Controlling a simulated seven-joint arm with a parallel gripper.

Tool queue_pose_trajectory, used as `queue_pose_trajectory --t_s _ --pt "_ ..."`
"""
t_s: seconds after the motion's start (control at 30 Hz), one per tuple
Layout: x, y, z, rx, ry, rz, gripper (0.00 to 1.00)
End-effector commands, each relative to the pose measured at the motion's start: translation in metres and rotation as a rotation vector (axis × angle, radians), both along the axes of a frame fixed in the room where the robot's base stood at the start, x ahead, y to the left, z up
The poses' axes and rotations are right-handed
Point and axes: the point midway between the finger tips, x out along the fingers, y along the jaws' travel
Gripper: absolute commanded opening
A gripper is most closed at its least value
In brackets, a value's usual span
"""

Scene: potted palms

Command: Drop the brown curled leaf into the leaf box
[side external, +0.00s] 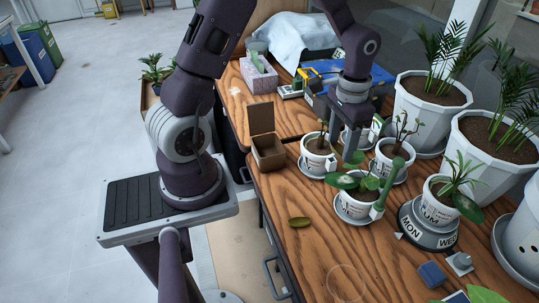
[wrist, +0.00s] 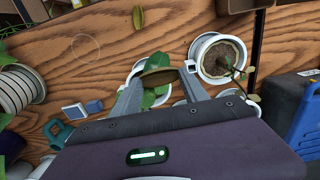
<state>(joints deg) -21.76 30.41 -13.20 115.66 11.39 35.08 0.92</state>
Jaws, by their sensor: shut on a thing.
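My gripper (side external: 352,155) points down among the small white pots in the side view. In the wrist view, my gripper (wrist: 161,78) is shut on an olive-brown curled leaf (wrist: 158,74), with green foliage behind it. The held leaf is hard to make out in the side view. A second olive-brown curled leaf (side external: 299,222) lies on the bare table; it also shows in the wrist view (wrist: 138,18). The leaf box (side external: 268,153), brown with its lid raised, stands at the table's left edge, left of my gripper. Its edge shows in the wrist view's top right (wrist: 235,6).
Small potted plants (side external: 316,160) crowd around my gripper, and large white planters (side external: 428,105) stand behind at right. A round MON/WED stand (side external: 428,235) and blue blocks (side external: 432,274) lie nearer. The wooden table (side external: 315,255) is mostly clear at front left.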

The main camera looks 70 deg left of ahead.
Motion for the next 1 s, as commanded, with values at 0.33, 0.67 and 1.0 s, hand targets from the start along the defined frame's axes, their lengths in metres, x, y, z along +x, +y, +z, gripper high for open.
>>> queue_pose_trajectory --t_s 0.33,0.67,1.0 --pt "-0.054 0.155 -0.051 -0.005 0.002 0.016 0.14" --pt "-0.101 0.211 -0.077 0.000 0.003 0.002 0.14" --pt "-0.100 0.211 -0.123 0.000 0.003 0.000 0.14"
